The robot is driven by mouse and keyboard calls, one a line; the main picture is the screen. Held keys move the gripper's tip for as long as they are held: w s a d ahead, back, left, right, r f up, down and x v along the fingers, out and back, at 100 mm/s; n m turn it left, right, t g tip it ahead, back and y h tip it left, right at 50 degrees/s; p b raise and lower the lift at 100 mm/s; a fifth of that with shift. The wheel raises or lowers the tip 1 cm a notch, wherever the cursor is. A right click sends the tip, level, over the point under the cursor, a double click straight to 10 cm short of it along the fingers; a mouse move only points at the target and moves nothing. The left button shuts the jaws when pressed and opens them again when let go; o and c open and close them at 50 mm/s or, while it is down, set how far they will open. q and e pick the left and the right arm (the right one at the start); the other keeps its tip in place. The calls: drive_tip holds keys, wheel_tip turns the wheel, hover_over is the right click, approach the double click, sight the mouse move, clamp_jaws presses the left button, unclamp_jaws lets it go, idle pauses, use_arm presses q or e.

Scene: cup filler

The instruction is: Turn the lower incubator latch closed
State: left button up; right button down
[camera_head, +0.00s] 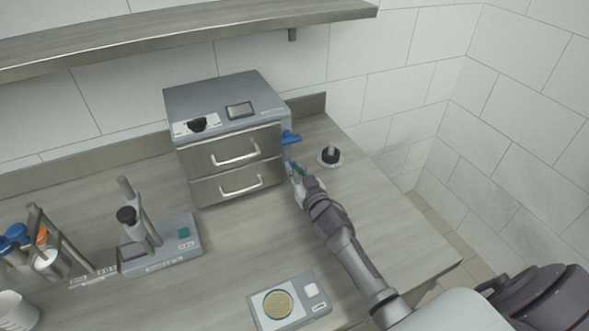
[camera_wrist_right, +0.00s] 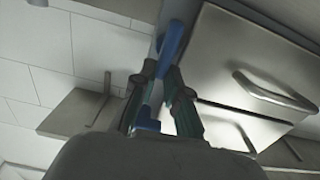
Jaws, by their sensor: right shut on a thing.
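The grey incubator (camera_head: 222,99) stands at the back of the bench, with two steel drawers, both of which look shut. A blue upper latch (camera_head: 290,138) sticks out to the right from its side; it also shows past my fingertips in the right wrist view (camera_wrist_right: 173,44). The blue lower latch (camera_wrist_right: 147,122) shows between my right gripper's fingers in the right wrist view. My right gripper (camera_head: 294,169) is beside the lower drawer and shut on the lower latch. In the head view the gripper hides this latch, so its exact angle is unclear. My left gripper is out of view.
A round base with a black knob and post (camera_head: 329,154) stands right of the incubator. A device with a post (camera_head: 160,250), a rack with blue caps and a scale (camera_head: 290,303) sit nearer. A wall shelf (camera_head: 190,35) hangs above.

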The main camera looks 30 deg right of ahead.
sight(281, 171)
drive_tip(key=shift+a+n, duration=0.1)
drive_tip(key=shift+n, duration=0.2)
drive_tip(key=n, duration=0.2)
drive_tip(key=a+n+b, duration=0.1)
drive_tip(key=n, duration=0.1)
drive_tip(key=shift+f+n, duration=0.2)
drive_tip(key=shift+n, duration=0.2)
drive_tip(key=n, duration=0.1)
drive_tip(key=n+b, duration=0.1)
drive_tip(key=n, duration=0.1)
drive_tip(key=shift+a+f+n, duration=0.3)
drive_tip(key=n, duration=0.1)
drive_tip(key=n+b, duration=0.1)
drive_tip(key=n, duration=0.1)
drive_tip(key=n+b, duration=0.1)
drive_tip(key=shift+a+f+n, duration=0.3)
drive_tip(key=shift+f, duration=0.1)
drive_tip(key=shift+a+f+n+b, duration=0.1)
drive_tip(key=shift+f+n+b, duration=0.2)
drive_tip(key=shift+n, duration=0.75)
drive_tip(key=shift+f+n+b, duration=0.15)
drive_tip(key=shift+n+b, duration=0.15)
drive_tip(key=shift+n, duration=0.75)
